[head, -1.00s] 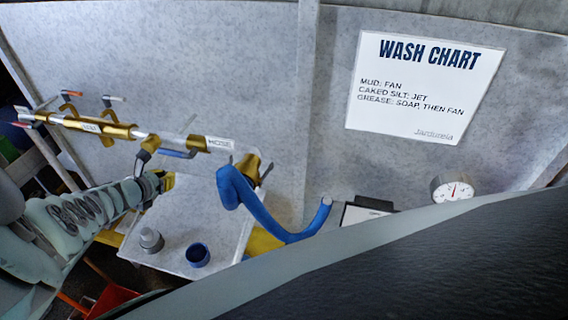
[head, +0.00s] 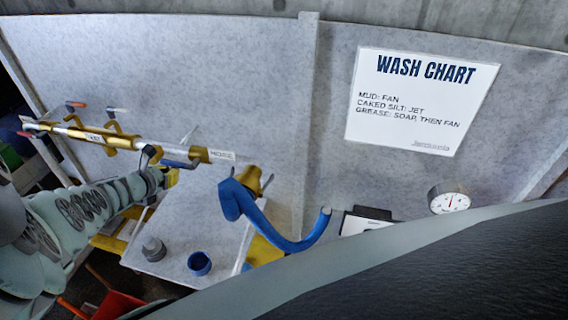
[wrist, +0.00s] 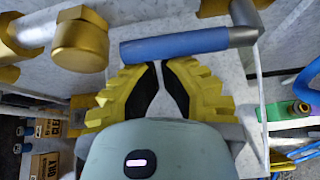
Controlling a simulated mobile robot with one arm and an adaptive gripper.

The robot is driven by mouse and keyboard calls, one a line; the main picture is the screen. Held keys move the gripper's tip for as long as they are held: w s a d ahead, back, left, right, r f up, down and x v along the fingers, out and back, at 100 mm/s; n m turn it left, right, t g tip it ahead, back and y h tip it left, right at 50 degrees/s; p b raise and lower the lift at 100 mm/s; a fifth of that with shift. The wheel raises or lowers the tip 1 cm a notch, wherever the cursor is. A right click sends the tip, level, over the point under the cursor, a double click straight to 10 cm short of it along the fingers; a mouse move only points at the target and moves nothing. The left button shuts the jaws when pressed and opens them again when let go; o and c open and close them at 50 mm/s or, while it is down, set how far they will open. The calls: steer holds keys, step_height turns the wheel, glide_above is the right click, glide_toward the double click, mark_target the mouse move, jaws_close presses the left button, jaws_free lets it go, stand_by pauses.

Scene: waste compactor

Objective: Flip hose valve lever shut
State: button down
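The blue hose valve lever (head: 180,164) lies roughly along the brass and silver pipe (head: 132,144), left of the HOSE label (head: 222,155). In the wrist view the blue lever (wrist: 175,45) runs across just beyond my fingertips, with its grey metal end (wrist: 243,37) at right. My gripper (wrist: 159,64) has yellow fingers with black pads. The tips almost meet, with a narrow gap and nothing held between them. In the head view my gripper (head: 170,177) is just below the lever, partly hidden by my wrist. I cannot tell whether the tips touch the lever.
Other levers (head: 75,105) stand along the pipe at left. A blue hose (head: 270,225) hangs at right. Below is a pale tray (head: 175,255) with a grey fitting (head: 154,249) and a blue cup (head: 200,263). A brass cap (wrist: 80,45) is close left of my fingers.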

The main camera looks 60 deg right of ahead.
mark_target(165, 161)
steer(key=shift+w+a+r+m+t+p, duration=0.15)
steer(key=shift+r+m+t+p, duration=0.25)
steer(key=shift+r+p, duration=0.1)
step_height(165, 161, up, 3)
steer(key=m+t+p, duration=0.1)
steer(key=m+t, duration=0.1)
steer(key=shift+m+t+y, duration=0.3)
steer(key=shift+t, duration=0.1)
steer(key=s+d+r+m+t+h+b, duration=0.1)
steer(key=s+r+m+t+b, duration=0.4)
steer(key=b, duration=1)
steer(key=shift+s+d+r+m+t+b, duration=0.15)
steer(key=shift+d+r+m+t+b, duration=0.35)
steer(key=shift+m, duration=1.4)
steer(key=shift+f, duration=0.15)
